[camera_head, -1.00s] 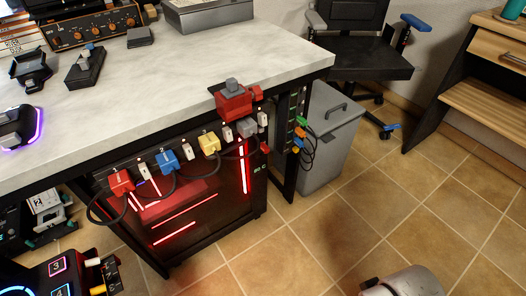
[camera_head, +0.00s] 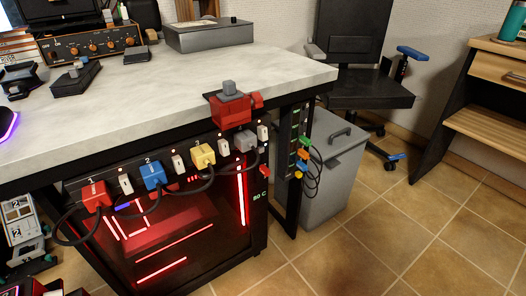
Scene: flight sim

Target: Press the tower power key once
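The computer tower (camera_head: 175,245) stands under the desk, with glowing red light strips and a small "80 C" readout (camera_head: 260,195) near its right edge. I cannot make out a power key on it. The strip of plugs and the desk edge hide its upper part. My gripper is not in view.
A strip under the desk edge carries a red plug (camera_head: 95,195), a blue plug (camera_head: 153,175), a yellow plug (camera_head: 203,155) and white switches. A red device (camera_head: 230,110) sits at the desk corner (camera_head: 290,72). A grey bin (camera_head: 333,165) stands to the right. Tiled floor (camera_head: 400,240) is clear.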

